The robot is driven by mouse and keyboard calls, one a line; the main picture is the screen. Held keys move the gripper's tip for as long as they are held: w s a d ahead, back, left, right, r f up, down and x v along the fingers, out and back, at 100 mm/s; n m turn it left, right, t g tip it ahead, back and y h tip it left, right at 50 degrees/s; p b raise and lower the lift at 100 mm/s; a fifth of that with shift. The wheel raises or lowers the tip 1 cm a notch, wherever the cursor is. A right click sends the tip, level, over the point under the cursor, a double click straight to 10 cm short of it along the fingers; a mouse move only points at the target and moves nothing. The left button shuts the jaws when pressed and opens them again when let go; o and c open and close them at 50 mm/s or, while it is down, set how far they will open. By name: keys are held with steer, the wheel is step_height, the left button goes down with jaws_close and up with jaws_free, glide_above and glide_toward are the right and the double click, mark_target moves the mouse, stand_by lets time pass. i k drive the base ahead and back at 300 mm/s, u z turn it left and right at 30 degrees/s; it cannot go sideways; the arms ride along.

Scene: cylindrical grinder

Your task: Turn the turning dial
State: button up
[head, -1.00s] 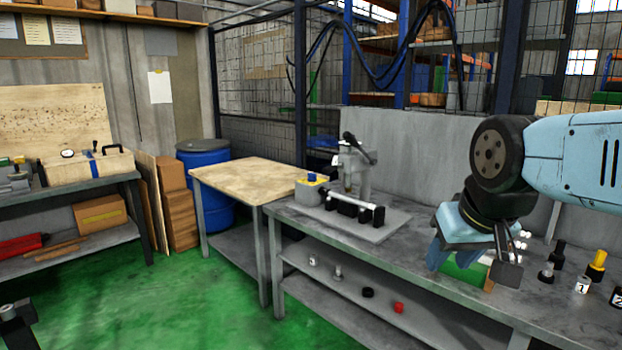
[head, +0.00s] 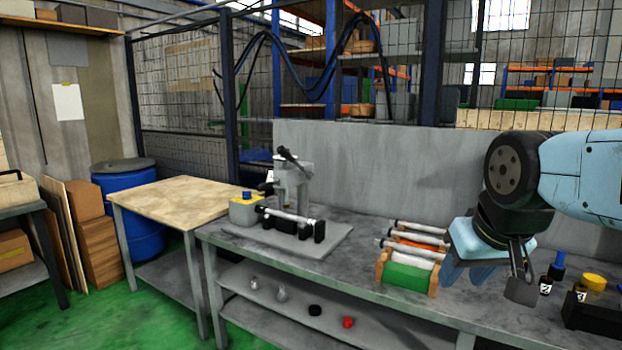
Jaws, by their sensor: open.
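I cannot make out a part that is clearly the turning dial. A small grey grinder-like machine (head: 293,180) with a dark lever on top stands on the grey workbench (head: 355,285), left of my gripper. A rod with dark ends (head: 290,216) lies across dark supports on its base plate (head: 325,243). My gripper (head: 489,284) is open and points down over the right part of the bench, well apart from the machine. No object shows between its fingers.
A rack with several rods (head: 411,280) and a green front stands just left of my gripper. Small dark, blue and yellow items (head: 592,283) stand to its right. A wooden-topped table (head: 175,198) adjoins the bench. A grey panel (head: 375,175) rises behind.

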mark_target(246, 194)
steer(key=u, duration=0.15)
steer(key=i, duration=0.15)
steer(key=z, duration=2.4)
steer(key=k, duration=1.5)
steer(key=u, duration=2.05)
steer(key=i, duration=0.6)
steer(key=u, duration=0.25)
